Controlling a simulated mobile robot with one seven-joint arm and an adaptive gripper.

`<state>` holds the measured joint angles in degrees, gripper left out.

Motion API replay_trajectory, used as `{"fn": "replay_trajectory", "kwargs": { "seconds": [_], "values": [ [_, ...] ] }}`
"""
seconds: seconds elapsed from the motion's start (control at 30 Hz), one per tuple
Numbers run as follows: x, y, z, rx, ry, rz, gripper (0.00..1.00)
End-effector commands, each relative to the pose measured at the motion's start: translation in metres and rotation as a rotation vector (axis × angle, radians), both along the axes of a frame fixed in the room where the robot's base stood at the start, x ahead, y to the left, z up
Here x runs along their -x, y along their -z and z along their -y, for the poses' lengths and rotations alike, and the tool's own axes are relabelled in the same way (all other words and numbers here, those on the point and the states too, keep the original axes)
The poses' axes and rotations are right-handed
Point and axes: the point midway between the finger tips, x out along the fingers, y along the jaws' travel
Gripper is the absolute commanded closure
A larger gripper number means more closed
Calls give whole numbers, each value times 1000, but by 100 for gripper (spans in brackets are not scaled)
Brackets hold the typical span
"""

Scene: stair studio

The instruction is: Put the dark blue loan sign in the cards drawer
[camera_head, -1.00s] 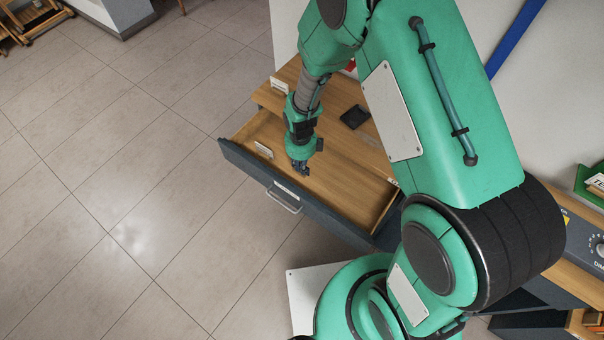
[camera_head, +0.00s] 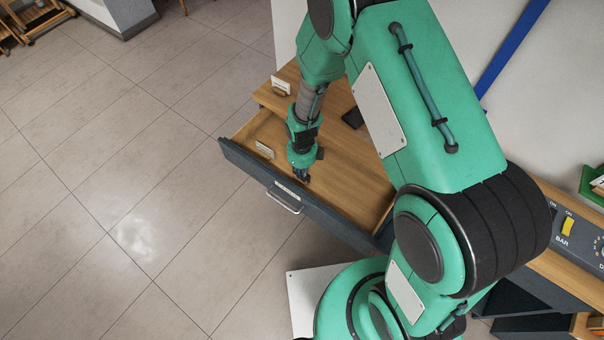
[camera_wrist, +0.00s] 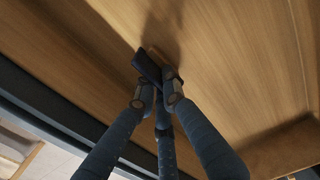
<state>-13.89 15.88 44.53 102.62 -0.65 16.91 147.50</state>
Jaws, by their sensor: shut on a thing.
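In the wrist view my gripper (camera_wrist: 158,92) is shut on a small dark piece, which looks like the dark blue loan sign (camera_wrist: 146,63). The sign is tilted at the fingertips, close above the wooden drawer floor (camera_wrist: 225,60), with a shadow beside it. I cannot tell whether it touches the floor. The sign is hidden behind my gripper in the head view.
A small white sign (camera_head: 264,149) stands at the drawer's left end. Another white sign (camera_head: 281,86) stands on the wooden top behind. A dark flat item (camera_head: 353,117) lies on that top, partly covered by my arm. A control panel (camera_head: 575,235) is at the right.

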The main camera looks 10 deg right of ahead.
Motion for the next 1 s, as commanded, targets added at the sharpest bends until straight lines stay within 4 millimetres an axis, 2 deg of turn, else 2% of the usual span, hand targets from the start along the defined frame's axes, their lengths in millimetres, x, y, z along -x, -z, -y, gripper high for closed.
{"fn": "replay_trajectory", "kwargs": {
  "seconds": [0.37,0.4,0.47,0.5,0.83,1.0],
  "values": [
    [0,3,0,-1,0,1,100],
    [0,2,0,-1,0,1,85],
    [0,2,0,-1,0,1,73],
    [0,2,0,0,0,1,72],
    [-1,0,0,0,0,1,72],
    [-1,-9,0,-1,0,4,72]
  ]
}}
